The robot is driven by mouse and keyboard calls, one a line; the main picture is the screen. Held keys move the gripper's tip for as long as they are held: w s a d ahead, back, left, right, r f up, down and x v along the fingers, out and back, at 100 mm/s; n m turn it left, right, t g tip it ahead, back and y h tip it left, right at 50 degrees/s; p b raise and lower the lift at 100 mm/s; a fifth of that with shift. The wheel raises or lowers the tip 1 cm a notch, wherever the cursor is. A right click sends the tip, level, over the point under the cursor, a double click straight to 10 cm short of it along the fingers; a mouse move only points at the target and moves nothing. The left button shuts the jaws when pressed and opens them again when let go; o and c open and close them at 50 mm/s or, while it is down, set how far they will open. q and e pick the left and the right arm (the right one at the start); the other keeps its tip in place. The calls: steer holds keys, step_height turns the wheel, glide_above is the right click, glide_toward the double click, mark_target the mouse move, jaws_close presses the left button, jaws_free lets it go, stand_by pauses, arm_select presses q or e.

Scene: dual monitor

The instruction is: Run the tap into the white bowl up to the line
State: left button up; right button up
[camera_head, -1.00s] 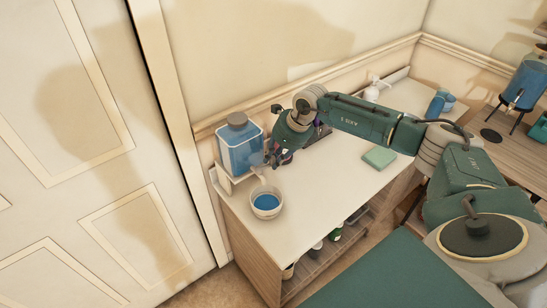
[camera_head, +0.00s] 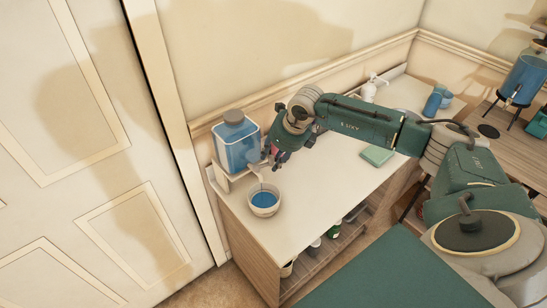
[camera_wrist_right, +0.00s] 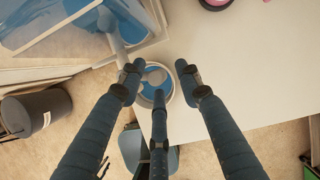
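The white bowl (camera_head: 264,210) stands upright on the counter below the tap (camera_head: 256,170) of a clear dispenser (camera_head: 238,150) of blue water. Blue water (camera_head: 263,199) shows inside the bowl; I cannot make out a fill line or a clear stream. My right gripper (camera_head: 273,158) is beside the tap, pointing down, its fingers spread and empty. In the right wrist view the open fingers (camera_wrist_right: 158,80) are seen in front of the bowl (camera_wrist_right: 172,101), which they partly hide. The dispenser (camera_wrist_right: 70,35) is at upper left there. My left gripper is not in view.
The white counter (camera_head: 325,185) is mostly clear right of the bowl. A green sponge-like block (camera_head: 377,155), a white pump bottle (camera_head: 370,90) and a blue cup (camera_head: 434,102) are farther right. A door is at left. Another blue dispenser (camera_head: 525,80) stands on the right-hand table.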

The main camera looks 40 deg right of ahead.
steer(key=v, duration=1.2)
stand_by(6.8)
